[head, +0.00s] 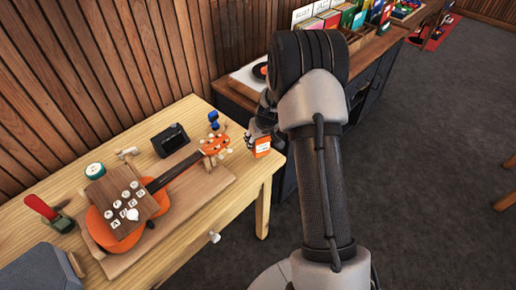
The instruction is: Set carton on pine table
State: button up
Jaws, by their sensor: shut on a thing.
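A small orange and white carton (262,147) is in my gripper (261,134), which is shut on it. The carton appears upright at the right end of the pine table (258,175), by the table's back right corner. I cannot tell whether its base touches the tabletop or hangs just above it. My arm reaches in from the bottom right, and its wrist hides part of the gripper and the fingertips.
An orange ukulele (130,228) lies on a wooden board (212,184) on the table, with a block of lettered knobs (122,204) over its body. A black box (170,140), blue item (214,120) and green tin (95,171) stand behind. A dark cabinet (367,82) adjoins.

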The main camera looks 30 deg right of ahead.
aim_at(258, 147)
jog(key=shift+f+b, duration=0.65)
jog(key=shift+f, duration=1.2)
jog(key=shift+f, duration=0.15)
jog(key=o, duration=1.1)
